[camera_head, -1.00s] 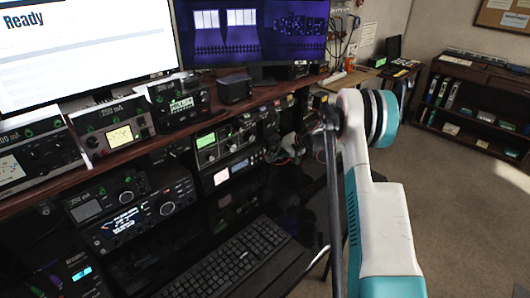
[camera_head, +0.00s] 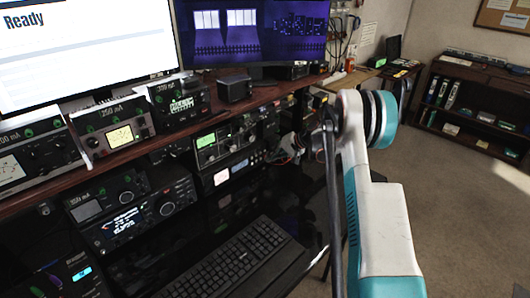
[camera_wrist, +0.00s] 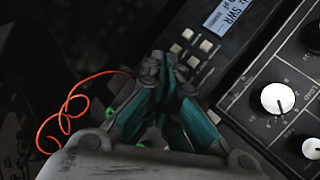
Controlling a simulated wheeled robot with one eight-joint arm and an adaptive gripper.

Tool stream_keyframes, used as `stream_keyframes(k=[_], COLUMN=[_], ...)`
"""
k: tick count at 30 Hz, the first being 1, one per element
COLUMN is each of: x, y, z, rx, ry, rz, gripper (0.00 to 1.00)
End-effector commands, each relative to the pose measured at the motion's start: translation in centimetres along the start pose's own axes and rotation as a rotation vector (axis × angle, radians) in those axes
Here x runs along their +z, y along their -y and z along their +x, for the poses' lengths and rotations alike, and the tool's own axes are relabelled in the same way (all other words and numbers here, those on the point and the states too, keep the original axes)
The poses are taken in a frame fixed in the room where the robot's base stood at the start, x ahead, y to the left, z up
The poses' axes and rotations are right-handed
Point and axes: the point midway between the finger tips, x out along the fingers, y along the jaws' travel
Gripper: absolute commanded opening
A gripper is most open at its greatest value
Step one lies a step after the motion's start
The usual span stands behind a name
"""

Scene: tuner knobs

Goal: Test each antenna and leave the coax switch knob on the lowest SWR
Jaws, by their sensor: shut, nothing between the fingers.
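In the wrist view my gripper (camera_wrist: 168,72) has its teal-padded fingers drawn together, with nothing held. Its tips are beside a dark panel with small pale buttons (camera_wrist: 190,45) and a lit display (camera_wrist: 235,14) reading SWR. To the right, apart from the fingers, is a panel with a round white-faced knob (camera_wrist: 278,98) inside a dial scale marked LOAD. Another white-faced knob (camera_wrist: 312,148) shows at the lower right edge. I cannot pick out the coax switch knob for certain. In the head view the gripper cannot be made out clearly behind my arm.
In the head view, radios and meters line the shelf (camera_head: 125,166), above a black keyboard (camera_head: 232,258). Two monitors (camera_head: 255,35) stand behind. An orange wire (camera_wrist: 66,110) curls left of my gripper in the wrist view. The floor (camera_head: 440,190) at right is open.

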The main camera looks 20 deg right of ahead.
Motion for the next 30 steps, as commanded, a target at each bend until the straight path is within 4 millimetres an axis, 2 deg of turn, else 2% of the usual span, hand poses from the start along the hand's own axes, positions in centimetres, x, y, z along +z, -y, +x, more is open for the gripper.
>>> stream_keyframes(k=[30], x=[-0.42], y=[0.47], z=[0.56], rx=[0.000], ry=[0.000], rz=[0.000], gripper=[0.00])
